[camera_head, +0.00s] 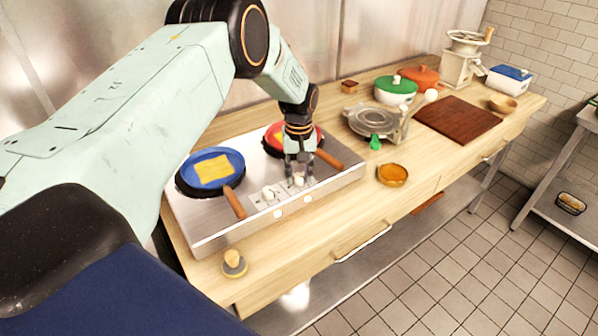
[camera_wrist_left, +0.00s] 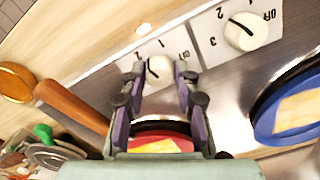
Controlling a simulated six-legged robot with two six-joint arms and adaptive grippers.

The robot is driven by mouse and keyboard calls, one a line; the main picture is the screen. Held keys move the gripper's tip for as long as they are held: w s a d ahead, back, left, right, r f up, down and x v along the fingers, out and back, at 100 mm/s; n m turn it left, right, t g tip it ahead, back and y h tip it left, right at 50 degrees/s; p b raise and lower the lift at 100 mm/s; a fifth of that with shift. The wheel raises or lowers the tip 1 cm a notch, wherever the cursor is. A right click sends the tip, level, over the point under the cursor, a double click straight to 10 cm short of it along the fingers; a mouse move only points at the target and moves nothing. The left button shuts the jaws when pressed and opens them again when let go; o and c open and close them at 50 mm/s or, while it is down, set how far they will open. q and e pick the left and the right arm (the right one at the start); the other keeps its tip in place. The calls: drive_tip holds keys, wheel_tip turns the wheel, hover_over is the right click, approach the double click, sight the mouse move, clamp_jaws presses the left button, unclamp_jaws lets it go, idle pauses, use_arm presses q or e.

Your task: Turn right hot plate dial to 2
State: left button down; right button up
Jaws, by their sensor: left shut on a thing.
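The hot plate (camera_head: 225,228) is a long steel unit on the wooden counter, with two white dials on its front panel. My left gripper (camera_head: 299,181) points down at the right dial, with its fingers on either side of the knob. In the left wrist view the gripper (camera_wrist_left: 158,70) is shut on the right dial (camera_wrist_left: 158,73), whose pointer is hard to read. My right gripper is out of view.
A blue pan (camera_head: 232,158) with a yellow slice and a red pan (camera_head: 273,138) stand on the hot plate, handles toward the front. A waffle iron (camera_head: 372,120), an orange bowl (camera_head: 393,175) and a small brush (camera_head: 234,264) are nearby. The front counter is mostly clear.

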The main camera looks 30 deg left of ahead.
sight(299, 175)
use_arm(q)
drive_tip(key=shift+w+r+n, duration=0.2)
drive_tip(key=shift+r+n, duration=0.05)
drive_tip(key=shift+n, duration=0.85)
drive_tip(key=c, duration=1.3)
unclamp_jaws()
drive_tip(key=o, duration=0.3)
drive_tip(key=shift+s+f, duration=0.1)
drive_tip(key=shift+s, duration=0.1)
wheel_tip(299, 175, up, 12)
